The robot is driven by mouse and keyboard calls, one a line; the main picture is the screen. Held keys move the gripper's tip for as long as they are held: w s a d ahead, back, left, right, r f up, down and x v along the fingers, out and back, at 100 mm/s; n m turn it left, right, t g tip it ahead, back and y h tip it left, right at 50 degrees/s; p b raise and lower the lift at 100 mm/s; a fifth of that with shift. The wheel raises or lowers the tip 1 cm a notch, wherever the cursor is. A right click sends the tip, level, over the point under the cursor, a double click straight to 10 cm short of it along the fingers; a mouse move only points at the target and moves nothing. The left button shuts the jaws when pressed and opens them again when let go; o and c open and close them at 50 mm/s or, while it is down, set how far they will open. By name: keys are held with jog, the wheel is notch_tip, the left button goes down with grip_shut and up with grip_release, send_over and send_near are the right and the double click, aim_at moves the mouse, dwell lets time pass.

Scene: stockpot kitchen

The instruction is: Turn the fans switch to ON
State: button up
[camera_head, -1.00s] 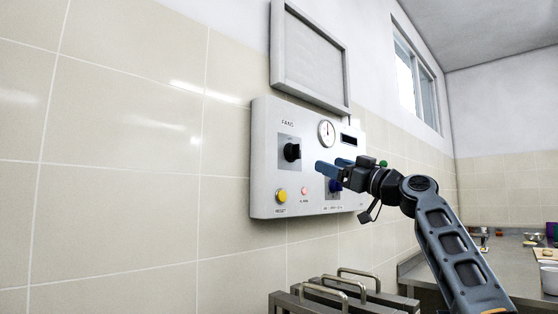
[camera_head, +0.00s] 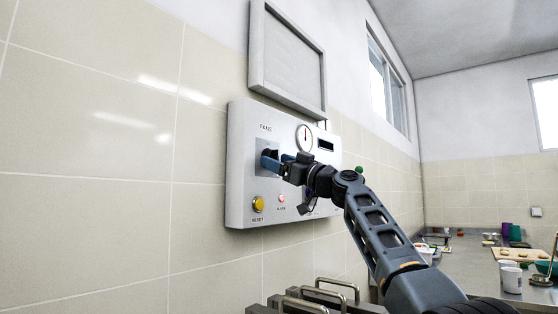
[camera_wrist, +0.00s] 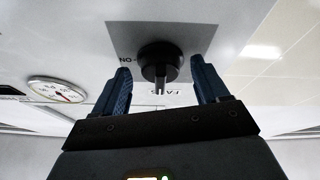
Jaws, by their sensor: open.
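The control panel (camera_head: 240,190) is a light grey box on the tiled wall, with the label FANS at its upper left. The black fans switch knob (camera_wrist: 160,62) sits on a grey square plate in the wrist view, with an ON mark beside it and its ridge pointing toward the FANS lettering. In the head view the knob (camera_head: 271,154) is partly hidden by my fingers. My gripper (camera_head: 277,162) is at the knob; in the wrist view its blue fingers (camera_wrist: 163,88) are open, one on each side of the knob, with visible gaps and no clear contact.
A framed board (camera_head: 287,60) hangs above. Metal handles (camera_head: 330,290) stand below. A counter (camera_head: 470,262) with cups is at right.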

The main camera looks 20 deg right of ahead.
jog(key=shift+a, duration=0.1)
jog(key=shift+c, duration=0.3)
jog(key=c, duration=1)
jog(key=m+h+p, duration=0.1)
jog(key=m, duration=0.1)
jog(key=m+t+h+p, duration=0.1)
jog(key=m+p, duration=0.1)
jog(key=m, duration=0.1)
jog(key=m+h+p, duration=0.1)
jog(key=m+p, duration=0.1)
jog(key=shift+s+a+r+m+h, duration=0.1)
jog(key=shift+a+r+m+h, duration=0.2)
jog(key=shift+r+m, duration=0.1)
jog(key=m+h+p, duration=0.2)
jog(key=m, duration=0.2)
jog(key=m+h+p, duration=0.2)
jog(key=m, duration=0.3)
jog(key=shift+s+a+r, duration=0.1)
jog(key=shift+s, duration=0.1)
jog(key=m+g, duration=0.1)
jog(key=m, duration=0.1)
jog(key=m+h, duration=0.1)
jog(key=m, duration=0.2)
jog(key=shift+r+m+g, duration=0.2)
jog(key=shift+m+g, duration=0.1)
jog(key=shift+g, duration=0.1)
